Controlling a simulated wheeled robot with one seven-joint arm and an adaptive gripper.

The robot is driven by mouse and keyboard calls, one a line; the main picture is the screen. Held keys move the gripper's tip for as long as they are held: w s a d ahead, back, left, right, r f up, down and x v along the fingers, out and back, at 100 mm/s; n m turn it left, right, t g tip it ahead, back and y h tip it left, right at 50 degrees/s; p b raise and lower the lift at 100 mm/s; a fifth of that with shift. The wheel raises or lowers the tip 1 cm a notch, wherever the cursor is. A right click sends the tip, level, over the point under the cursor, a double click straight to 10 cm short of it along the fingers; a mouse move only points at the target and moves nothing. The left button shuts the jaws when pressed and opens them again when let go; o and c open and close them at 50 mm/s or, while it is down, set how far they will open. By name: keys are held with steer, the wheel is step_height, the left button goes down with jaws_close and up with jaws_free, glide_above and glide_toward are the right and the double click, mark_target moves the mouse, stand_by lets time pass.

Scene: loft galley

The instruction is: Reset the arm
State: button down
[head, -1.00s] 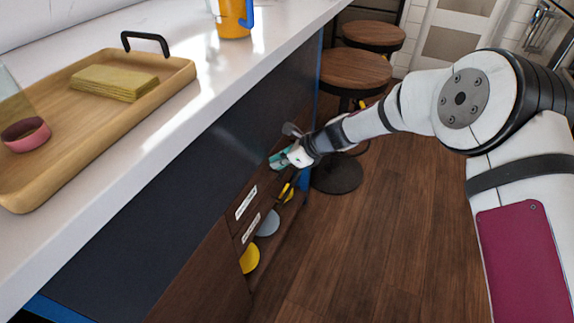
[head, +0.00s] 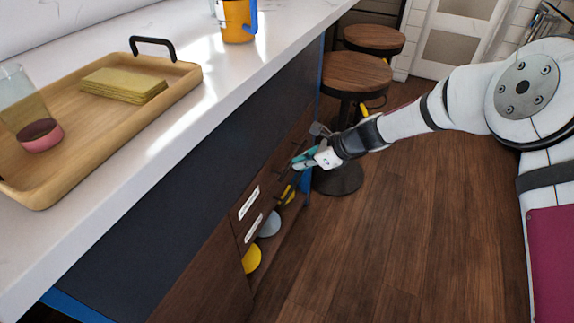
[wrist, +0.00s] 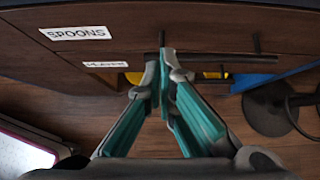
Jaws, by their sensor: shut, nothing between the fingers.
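My gripper (head: 303,159) is at the end of my white arm, low beside the dark wooden drawers under the counter in the head view. In the wrist view its teal fingers (wrist: 165,62) come together at the tips, with nothing between them. Behind the tips is the front of the drawer labelled "SPOONS" (wrist: 78,33), with a thin dark handle close to the fingertips. I cannot tell whether the fingertips touch that handle.
A white counter (head: 175,150) holds a wooden tray (head: 190,82) with yellow napkins (head: 124,85) and a glass, plus an orange mug (head: 237,20). Round wooden stools (head: 355,72) stand beyond my gripper. The wooden floor (head: 420,230) to the right is clear.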

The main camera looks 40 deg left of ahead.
steer(key=w+d+r+n+t+h, duration=0.15)
steer(key=d+r+n, duration=0.35)
steer(key=d+r, duration=1.1)
steer(key=s+d+r+n+h, duration=0.1)
steer(key=s+d+r+n, duration=0.15)
steer(key=d+r, duration=0.45)
steer(key=s+d+r+n+h, duration=0.2)
steer(key=s+d, duration=0.2)
steer(key=d, duration=0.6)
steer(key=s+d+r+n+t+h, duration=0.25)
steer(key=s+d+n+h, duration=0.2)
steer(key=s+d, duration=1.8)
step_height(320, 180, up, 14)
steer(key=t+p, duration=0.2)
steer(key=p, duration=1.2)
steer(key=shift+w+d+n+t, duration=0.2)
steer(key=shift+n+t, duration=0.1)
steer(key=shift+n, duration=0.1)
